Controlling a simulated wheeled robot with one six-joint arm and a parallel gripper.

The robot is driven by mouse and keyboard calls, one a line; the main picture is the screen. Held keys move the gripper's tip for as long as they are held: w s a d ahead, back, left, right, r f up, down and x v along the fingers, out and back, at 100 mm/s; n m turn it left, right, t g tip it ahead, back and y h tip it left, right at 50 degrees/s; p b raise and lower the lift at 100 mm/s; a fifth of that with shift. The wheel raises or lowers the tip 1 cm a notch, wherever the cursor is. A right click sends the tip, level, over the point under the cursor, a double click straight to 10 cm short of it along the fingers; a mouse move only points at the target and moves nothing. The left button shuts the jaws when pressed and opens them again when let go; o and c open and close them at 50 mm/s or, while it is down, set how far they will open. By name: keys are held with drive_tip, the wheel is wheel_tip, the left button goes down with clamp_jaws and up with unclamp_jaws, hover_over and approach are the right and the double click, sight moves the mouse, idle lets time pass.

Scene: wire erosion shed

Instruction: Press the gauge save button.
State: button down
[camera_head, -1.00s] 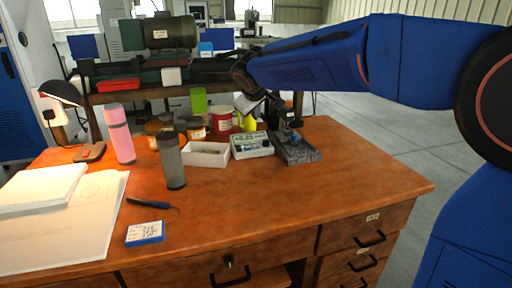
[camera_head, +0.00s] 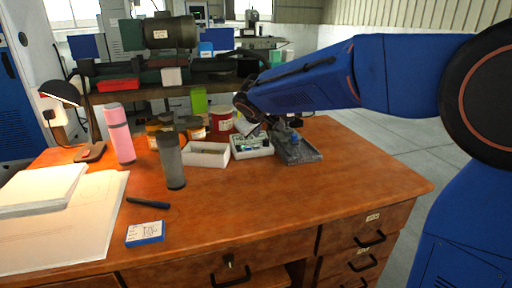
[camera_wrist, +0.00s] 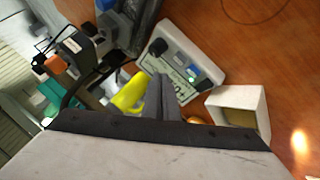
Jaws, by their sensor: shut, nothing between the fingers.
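A white box with a printed top panel (camera_head: 262,151) sits toward the back of the wooden desk. The wrist view shows the white box (camera_wrist: 207,88) with dark lettering, a dark knob and small blue and green raised parts; I cannot tell which one is the save button. My gripper (camera_wrist: 160,84) is shut and empty, its grey fingertips at the near edge of the box in that view. I cannot tell whether they touch it. In the head view the arm's end hangs over the back of the box and partly hides it. A grey stone stand (camera_head: 304,155) is beside the box on the right.
A white open tray (camera_head: 205,158) adjoins the box on the left. A grey bottle (camera_head: 172,165), a pink bottle (camera_head: 119,135) and several jars stand further left. A yellow object (camera_wrist: 130,94) lies close by the fingers. The desk's front right is clear.

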drive_tip(key=shift+f, duration=1.1)
idle(1.3)
drive_tip(key=shift+f, duration=0.35)
drive_tip(key=shift+f, duration=0.4)
idle(0.7)
drive_tip(key=shift+r, duration=0.8)
drive_tip(key=shift+r, duration=0.1)
wheel_tip(320, 180, up, 5)
drive_tip(key=shift+f, duration=0.1)
idle(0.6)
